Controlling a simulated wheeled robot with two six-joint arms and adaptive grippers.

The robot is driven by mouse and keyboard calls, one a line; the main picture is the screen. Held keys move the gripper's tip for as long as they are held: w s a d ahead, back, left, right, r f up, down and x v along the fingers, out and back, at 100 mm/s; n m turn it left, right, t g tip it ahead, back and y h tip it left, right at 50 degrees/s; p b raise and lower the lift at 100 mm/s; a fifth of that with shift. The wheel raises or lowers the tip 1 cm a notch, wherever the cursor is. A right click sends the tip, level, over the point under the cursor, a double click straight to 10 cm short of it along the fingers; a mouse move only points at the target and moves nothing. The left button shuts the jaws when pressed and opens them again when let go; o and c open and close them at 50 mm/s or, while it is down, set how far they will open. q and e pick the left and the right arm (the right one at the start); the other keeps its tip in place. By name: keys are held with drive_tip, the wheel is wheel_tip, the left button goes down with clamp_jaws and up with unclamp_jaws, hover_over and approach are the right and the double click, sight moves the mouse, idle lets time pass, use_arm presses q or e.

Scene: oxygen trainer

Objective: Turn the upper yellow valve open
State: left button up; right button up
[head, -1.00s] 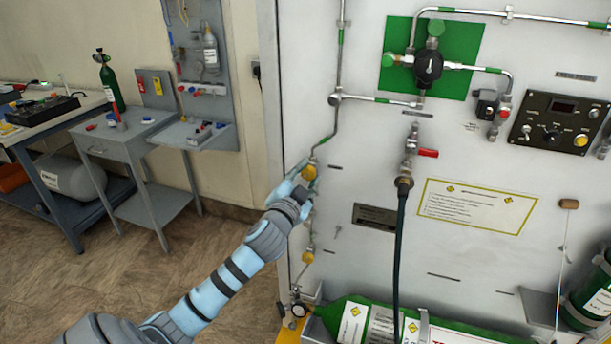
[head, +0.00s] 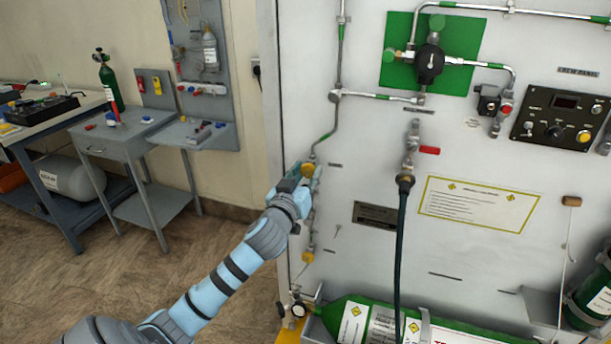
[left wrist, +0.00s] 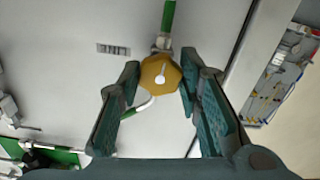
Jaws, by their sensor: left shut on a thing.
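The upper yellow valve (head: 309,168) sits on the thin pipe near the left edge of the white panel. My left gripper (head: 301,176) is at this valve and partly covers it in the head view. In the left wrist view the yellow knob (left wrist: 161,76) has a faceted rim and a white centre with a short white bar. The fingers of my left gripper (left wrist: 160,86) lie on either side of the knob, shut on it. How far the valve is turned cannot be told. My right gripper is in neither view now.
A lower yellow valve (head: 308,257) is on the same pipe run below. A dark hose (head: 400,260) hangs from a red-handled valve (head: 429,150) to the right. A green cylinder (head: 350,318) lies at the panel's foot. A grey cart (head: 125,140) stands at left.

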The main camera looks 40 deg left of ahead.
use_arm(q)
drive_tip(key=shift+f+n, duration=0.15)
drive_tip(key=shift+n, duration=0.35)
drive_tip(key=o, duration=1.1)
drive_tip(key=shift+o, duration=0.2)
drive_tip(key=v, duration=1.2)
